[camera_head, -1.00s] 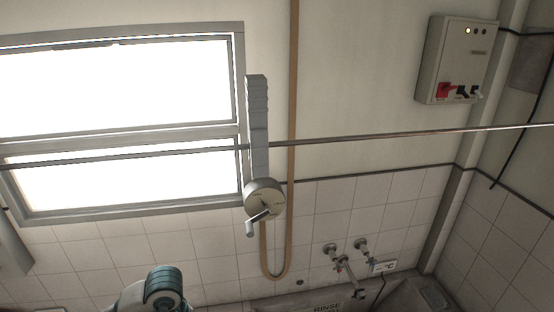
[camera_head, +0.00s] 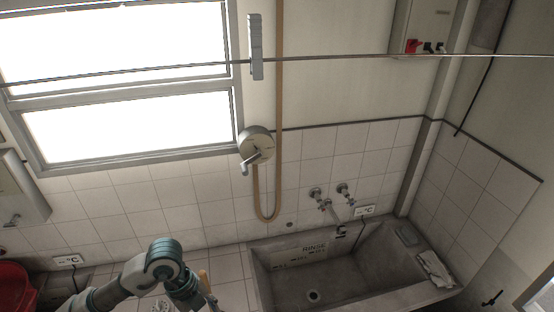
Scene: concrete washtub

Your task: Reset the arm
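One of my arms shows at the bottom left in the head view, with a white and teal elbow raised in front of the tiled wall. Its lower end runs down to the bottom edge, and no fingertips can be made out. The other arm is out of view. The concrete washtub (camera_head: 375,292) stands at the lower right against the wall, marked RINSE inside, with a drain in its floor.
Taps with a spout (camera_head: 331,208) sit on the wall above the tub. A cloth (camera_head: 435,269) lies on the tub's right rim. A red basin (camera_head: 17,285) is at the lower left. A crank reel (camera_head: 256,146) with a hose hangs beside the window (camera_head: 125,125). A thin rod crosses the upper view.

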